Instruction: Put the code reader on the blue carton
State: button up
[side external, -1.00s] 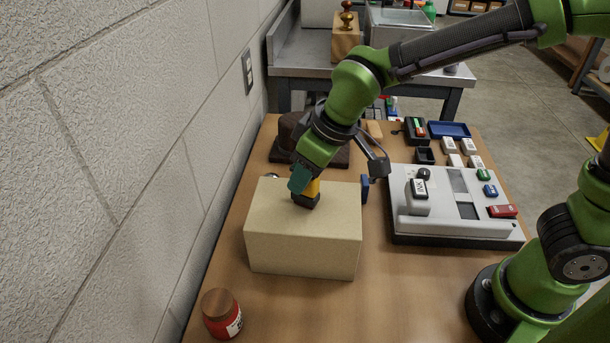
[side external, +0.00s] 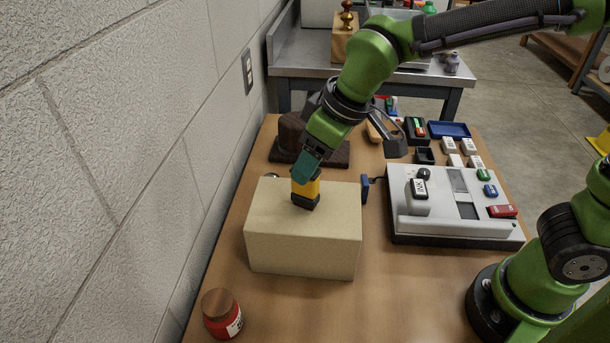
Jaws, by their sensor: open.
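The yellow and black code reader (side external: 306,190) stands upright on top of a large cream box (side external: 303,238), near its back edge. I see no carton that is clearly blue; the box under the reader is cream. My gripper (side external: 305,171), with teal fingers, is open at the top of the reader. Its fingers overlap the reader's upper end in this view, and I cannot tell whether they touch it.
A grey console (side external: 452,218) with several stamps on it stands to the right. A red jar (side external: 221,314) stands at the front left. A dark brown block (side external: 291,141) lies behind the box, and a blue tray (side external: 449,130) at the back right. A block wall runs along the left.

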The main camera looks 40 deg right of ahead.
jog(key=v, duration=0.7)
jog(key=s+d+f+m+t, duration=0.1)
jog(key=s+d+m, duration=0.3)
jog(key=d, duration=0.3)
jog(key=s+d+f+m+t, duration=0.2)
jog(key=s+d+m, duration=0.2)
jog(key=d, duration=0.3)
jog(key=shift+s+f+m, duration=0.25)
jog(key=shift+s+m, duration=0.05)
jog(key=shift+s, duration=0.05)
